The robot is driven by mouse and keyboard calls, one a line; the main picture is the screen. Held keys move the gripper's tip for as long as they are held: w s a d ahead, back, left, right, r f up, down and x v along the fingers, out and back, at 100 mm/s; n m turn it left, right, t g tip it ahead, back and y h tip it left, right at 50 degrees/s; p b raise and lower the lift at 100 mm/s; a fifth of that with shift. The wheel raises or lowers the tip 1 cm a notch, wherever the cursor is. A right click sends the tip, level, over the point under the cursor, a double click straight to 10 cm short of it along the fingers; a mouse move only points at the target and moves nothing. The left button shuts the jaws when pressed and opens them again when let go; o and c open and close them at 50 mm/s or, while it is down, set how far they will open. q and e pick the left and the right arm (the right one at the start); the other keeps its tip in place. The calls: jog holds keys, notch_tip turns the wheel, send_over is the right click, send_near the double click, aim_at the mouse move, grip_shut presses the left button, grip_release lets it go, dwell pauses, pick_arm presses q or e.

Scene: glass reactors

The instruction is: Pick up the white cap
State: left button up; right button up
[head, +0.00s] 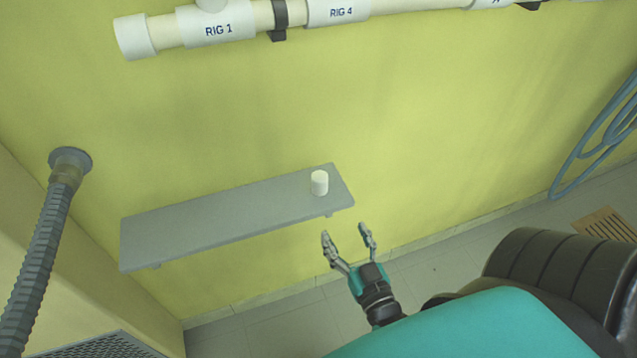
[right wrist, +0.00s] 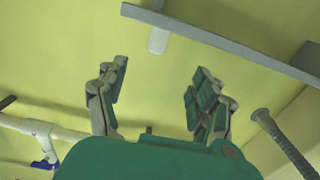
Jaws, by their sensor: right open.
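The white cap (head: 319,183) is a small cylinder standing upright on the right end of a grey wall shelf (head: 220,215). My right gripper (head: 345,232) is open and empty. In the head view it is below and a little right of the cap, clear of the shelf's front edge, fingers pointing toward the wall. In the right wrist view the cap (right wrist: 158,40) shows beyond the gap between the open fingers (right wrist: 160,72), against the shelf (right wrist: 225,43), and nothing touches it. My left gripper is not in view.
A white pipe (head: 270,16) with rig labels runs along the yellow wall above the shelf. A ribbed grey hose (head: 38,260) hangs at the left, and blue hoses (head: 600,140) hang at the right. The rest of the shelf top is bare.

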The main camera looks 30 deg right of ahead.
jog(key=b, duration=0.3)
send_near(323, 186)
jog(key=x, duration=0.3)
jog(key=shift+w+f, duration=0.2)
jog(key=shift+w, duration=0.1)
jog(key=x, duration=0.2)
jog(key=shift+w+r+b, duration=0.1)
jog(key=shift+w+b, duration=0.2)
jog(key=shift+w+d, duration=0.15)
jog(key=shift+w, duration=0.4)
jog(key=shift+w+d+b, duration=0.1)
jog(key=shift+w+b, duration=0.2)
jog(key=b+x, duration=0.1)
jog(key=x, duration=0.3)
jog(key=shift+w+d+r+b, duration=0.1)
jog(key=shift+w+b, duration=0.05)
jog(key=shift+b, duration=0.25)
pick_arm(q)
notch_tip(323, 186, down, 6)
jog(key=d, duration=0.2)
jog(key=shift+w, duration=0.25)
pick_arm(e)
jog(key=shift+r, duration=0.1)
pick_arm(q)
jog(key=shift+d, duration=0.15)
pick_arm(e)
jog(key=c, duration=1.2)
jog(key=shift+c, duration=0.6)
